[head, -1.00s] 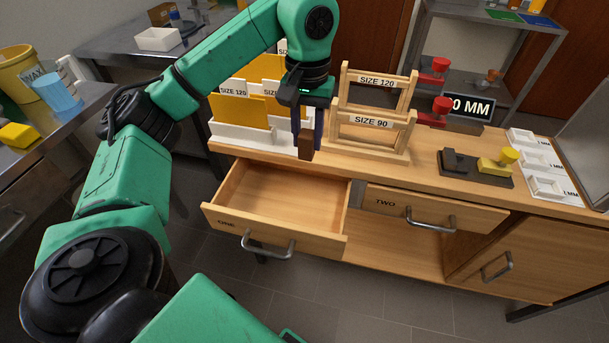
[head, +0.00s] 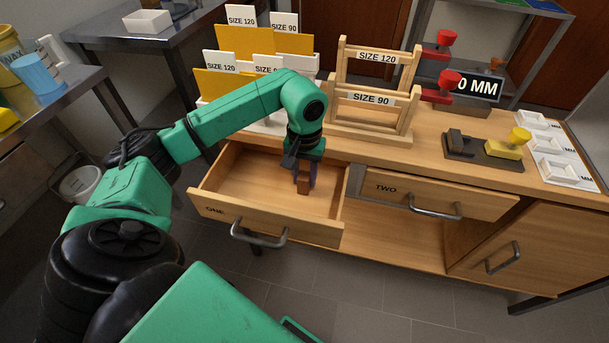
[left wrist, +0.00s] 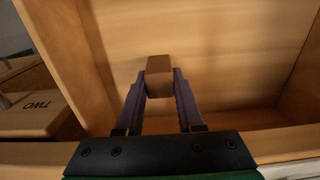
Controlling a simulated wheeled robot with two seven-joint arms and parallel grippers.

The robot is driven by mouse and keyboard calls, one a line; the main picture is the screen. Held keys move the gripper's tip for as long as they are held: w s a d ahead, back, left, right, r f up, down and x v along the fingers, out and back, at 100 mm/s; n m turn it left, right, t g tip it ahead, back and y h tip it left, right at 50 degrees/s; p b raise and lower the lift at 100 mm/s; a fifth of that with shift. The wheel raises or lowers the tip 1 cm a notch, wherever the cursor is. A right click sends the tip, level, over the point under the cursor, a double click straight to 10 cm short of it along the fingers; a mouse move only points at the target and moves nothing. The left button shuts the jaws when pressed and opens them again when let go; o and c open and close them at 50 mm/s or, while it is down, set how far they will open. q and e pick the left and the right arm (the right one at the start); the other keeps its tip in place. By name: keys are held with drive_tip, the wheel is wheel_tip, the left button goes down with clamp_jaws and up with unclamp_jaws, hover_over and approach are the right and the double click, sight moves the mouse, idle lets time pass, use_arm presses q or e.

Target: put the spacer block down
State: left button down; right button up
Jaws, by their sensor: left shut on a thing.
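The spacer block is a small brown block (head: 304,186), held between the fingertips of my left gripper (head: 305,174). In the left wrist view the block (left wrist: 159,76) sits between the two dark fingers of the gripper (left wrist: 160,88), which is shut on it. In the head view the block is inside the open drawer marked ONE (head: 240,188), towards its right side. I cannot tell whether the block touches the drawer floor. My right gripper is not in view.
Drawer TWO (head: 430,198) is to the right, slightly open. On the bench top stand wooden frames (head: 372,105) marked SIZE 120 and SIZE 90, a dark fixture with a yellow knob (head: 518,137), and white trays (head: 560,170). Drawer ONE holds nothing else that I see.

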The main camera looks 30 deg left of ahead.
sight(305, 174)
use_arm(q)
drive_tip(key=shift+f, duration=0.1)
drive_tip(key=c, duration=0.5)
unclamp_jaws()
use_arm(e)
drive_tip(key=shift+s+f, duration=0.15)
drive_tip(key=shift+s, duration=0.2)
use_arm(q)
drive_tip(key=shift+r, duration=0.3)
wheel_tip(305, 174, up, 12)
drive_tip(key=shift+f, duration=0.1)
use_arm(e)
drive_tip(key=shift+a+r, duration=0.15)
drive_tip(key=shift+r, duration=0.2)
